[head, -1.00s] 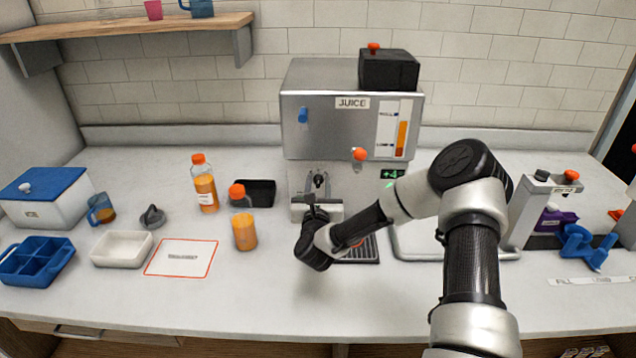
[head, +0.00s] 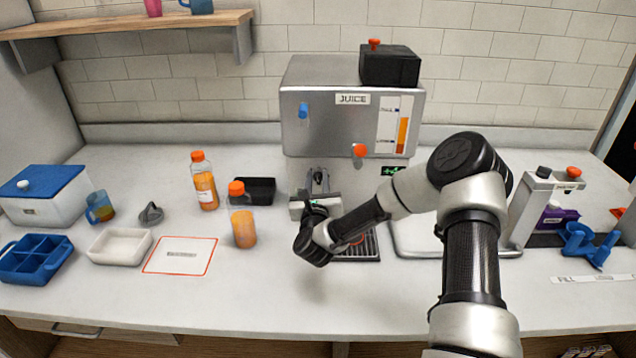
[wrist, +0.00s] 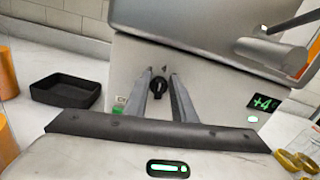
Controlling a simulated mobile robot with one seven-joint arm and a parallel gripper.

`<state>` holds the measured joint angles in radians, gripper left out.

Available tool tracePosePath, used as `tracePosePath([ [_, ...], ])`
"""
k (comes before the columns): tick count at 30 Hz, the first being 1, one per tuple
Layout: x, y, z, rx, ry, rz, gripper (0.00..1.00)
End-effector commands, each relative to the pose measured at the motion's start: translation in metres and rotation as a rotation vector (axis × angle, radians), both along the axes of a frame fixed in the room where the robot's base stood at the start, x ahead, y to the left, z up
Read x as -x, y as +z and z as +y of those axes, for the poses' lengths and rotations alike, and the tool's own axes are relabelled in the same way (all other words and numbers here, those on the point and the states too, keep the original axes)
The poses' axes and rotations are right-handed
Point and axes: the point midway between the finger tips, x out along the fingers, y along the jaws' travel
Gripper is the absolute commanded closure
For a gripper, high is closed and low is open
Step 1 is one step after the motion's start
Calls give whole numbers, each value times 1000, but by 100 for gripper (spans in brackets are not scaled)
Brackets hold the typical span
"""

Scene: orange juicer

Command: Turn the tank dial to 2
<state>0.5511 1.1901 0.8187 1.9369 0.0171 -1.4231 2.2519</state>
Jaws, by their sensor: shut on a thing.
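The juice machine (head: 345,75) stands at the back middle of the counter, with a steel tank body on top. A small black dial (wrist: 157,86) sits on its lower front panel. In the wrist view my gripper (wrist: 160,80) has one finger on each side of the dial and is shut on it. In the head view my gripper (head: 317,180) reaches the panel from the front and partly covers the dial. The dial's number marks are too small to read, so its setting cannot be told.
An orange knob (head: 360,151) and a green +4 display (head: 393,170) lie right of the dial. A black tray (head: 260,191) and two juice bottles (head: 204,180) (head: 243,226) stand to the left. A drip grate (head: 358,248) lies below my wrist.

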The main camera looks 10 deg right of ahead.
Motion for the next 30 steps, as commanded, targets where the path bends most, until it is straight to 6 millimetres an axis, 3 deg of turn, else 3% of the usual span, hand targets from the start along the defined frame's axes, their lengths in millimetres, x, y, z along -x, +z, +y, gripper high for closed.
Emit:
tracePosePath([
  [30,-2,-12,12,930,1,182,99],
])
